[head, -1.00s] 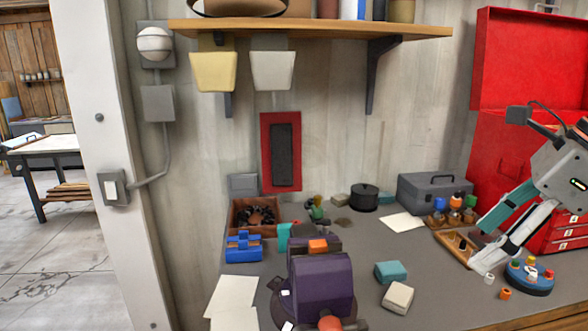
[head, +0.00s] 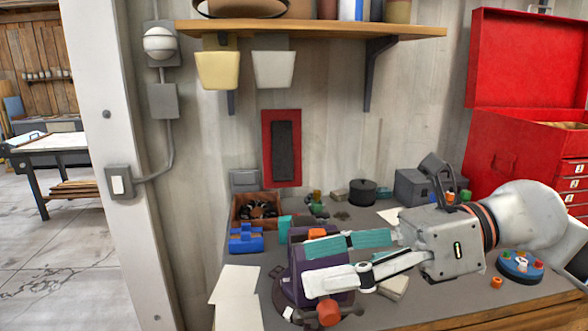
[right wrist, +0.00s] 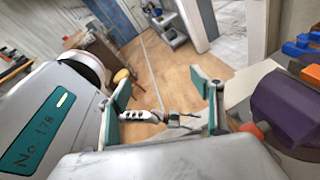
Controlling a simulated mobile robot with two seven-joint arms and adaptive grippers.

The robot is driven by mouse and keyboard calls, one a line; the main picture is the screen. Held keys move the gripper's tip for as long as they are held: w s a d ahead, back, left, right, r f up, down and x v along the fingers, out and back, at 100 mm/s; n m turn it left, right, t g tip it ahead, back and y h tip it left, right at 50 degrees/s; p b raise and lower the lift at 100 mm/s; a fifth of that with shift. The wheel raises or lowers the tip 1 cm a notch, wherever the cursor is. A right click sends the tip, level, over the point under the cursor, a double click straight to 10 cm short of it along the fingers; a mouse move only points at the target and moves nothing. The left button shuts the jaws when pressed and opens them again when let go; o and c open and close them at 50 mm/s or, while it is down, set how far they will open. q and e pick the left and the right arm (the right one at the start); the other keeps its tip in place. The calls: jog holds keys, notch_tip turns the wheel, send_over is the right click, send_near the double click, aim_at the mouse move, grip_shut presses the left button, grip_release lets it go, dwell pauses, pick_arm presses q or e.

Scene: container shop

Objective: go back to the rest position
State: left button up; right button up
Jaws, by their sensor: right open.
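My right gripper (head: 314,266) reaches in from the right in the head view, its two teal-padded fingers apart and pointing left. It is open and empty. Its fingers pass in front of the purple machine (head: 326,290) and hide part of it; I cannot tell whether they touch. In the right wrist view the two fingers of this gripper (right wrist: 166,92) stand wide apart with no object held. The left gripper is not in the head view.
On the bench are a blue block part (head: 246,240), a wooden box (head: 236,212), white sheets (head: 236,290), a black pot (head: 362,192) and a round blue holder (head: 520,266). A red tool chest (head: 520,150) stands at the right. A shelf (head: 320,29) hangs above. Floor is open at left.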

notch_tip(320, 180, up, 5)
jog(key=a+m+y, duration=0.2)
jog(key=m+y, duration=0.1)
jog(key=y, duration=0.2)
jog(key=w+d+m+t+h, duration=0.2)
jog(key=w+d+m+t, duration=0.7)
jog(key=m+t, duration=0.9)
jog(key=w+d+f+m+t+h, duration=0.1)
jog(key=w+d+f+m+h, duration=0.1)
jog(key=d+f+m+h, duration=0.75)
jog(key=w+d+f+m+h, duration=0.3)
jog(key=d+f+m+h, duration=0.4)
jog(key=f+h, duration=0.4)
jog(key=s+d+f+m+g+h, duration=0.1)
jog(key=s+d+f+m+g, duration=0.35)
jog(key=s+f, duration=0.7)
jog(key=s+d+f+m+g+h, duration=0.15)
jog(key=s+d+f+g, duration=0.5)
jog(key=f, duration=0.85)
jog(key=s+a+f+m+t+y+b, duration=0.1)
jog(key=a+f+y+b, duration=0.4)
jog(key=a+f, duration=1.3)
notch_tip(320, 180, down, 2)
jog(key=shift+s+f+m+t+y+b, duration=0.25)
jog(key=shift+m+t+y+b, duration=0.15)
jog(key=shift+m+t+y, duration=0.6)
